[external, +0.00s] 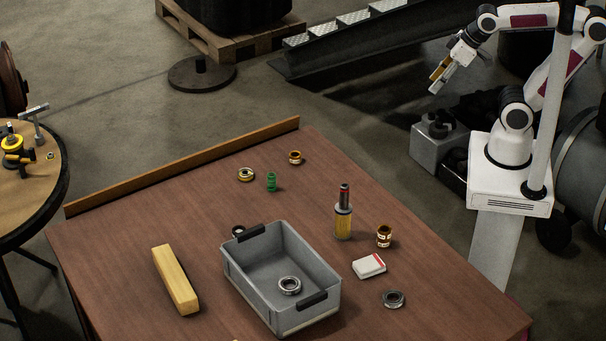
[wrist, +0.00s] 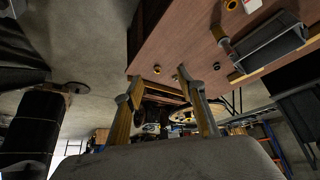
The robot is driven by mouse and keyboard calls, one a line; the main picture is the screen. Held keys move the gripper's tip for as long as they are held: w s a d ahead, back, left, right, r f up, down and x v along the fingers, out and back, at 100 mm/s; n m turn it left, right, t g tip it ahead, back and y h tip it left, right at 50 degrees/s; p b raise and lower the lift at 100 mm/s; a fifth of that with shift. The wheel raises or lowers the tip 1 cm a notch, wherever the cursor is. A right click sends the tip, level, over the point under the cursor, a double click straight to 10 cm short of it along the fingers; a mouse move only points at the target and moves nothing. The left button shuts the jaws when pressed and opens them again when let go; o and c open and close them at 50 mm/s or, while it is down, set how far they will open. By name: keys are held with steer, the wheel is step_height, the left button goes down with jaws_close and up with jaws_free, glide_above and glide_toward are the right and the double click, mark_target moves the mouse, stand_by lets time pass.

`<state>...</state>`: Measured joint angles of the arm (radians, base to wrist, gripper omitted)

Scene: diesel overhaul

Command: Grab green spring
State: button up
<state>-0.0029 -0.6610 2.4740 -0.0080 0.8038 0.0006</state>
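The green spring (external: 271,182) stands upright on the brown table (external: 215,200), toward its back edge, in the external view. I cannot pick it out surely in the wrist view. My gripper (external: 438,78) is raised beyond the table's right side, high and well away from the spring. In the wrist view my gripper (wrist: 158,84) has its two fingers spread apart with nothing between them.
A metal ring (external: 246,174) and a brass bushing (external: 295,157) flank the spring. A grey bin (external: 240,282) holding a ring stands at front. A wooden rail (external: 185,167) lines the back edge.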

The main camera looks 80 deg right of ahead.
steer(key=w+a+f+t, duration=0.1)
steer(key=w+f, duration=0.3)
steer(key=w, duration=0.7)
steer(key=w+a+f+n+t, duration=0.1)
steer(key=w+f+t, duration=0.15)
steer(key=w, duration=0.85)
steer(key=w+a+f, duration=0.1)
steer(key=w+f, duration=0.3)
steer(key=w, duration=0.7)
steer(key=w+a+f+n+t+y, duration=0.1)
steer(key=w+f, duration=0.3)
steer(key=f, duration=0.2)
steer(key=w+a+f+t+y, duration=0.1)
steer(key=w+f, duration=0.2)
steer(key=f, duration=0.3)
steer(key=t+y, duration=0.1)
steer(key=t, duration=0.1)
glide_toward(272, 182)
steer(key=shift+w+d+f+n+g, duration=0.2)
steer(key=shift+w+d, duration=0.1)
steer(key=shift+w, duration=0.3)
steer(key=shift+w+d+f+n+g, duration=0.1)
steer(key=shift+w+d+f, duration=0.2)
steer(key=shift+w, duration=0.3)
steer(key=shift+s+f, duration=0.1)
steer(key=shift+f, duration=0.35)
steer(key=shift+a, duration=0.1)
steer(key=shift+x, duration=1.35)
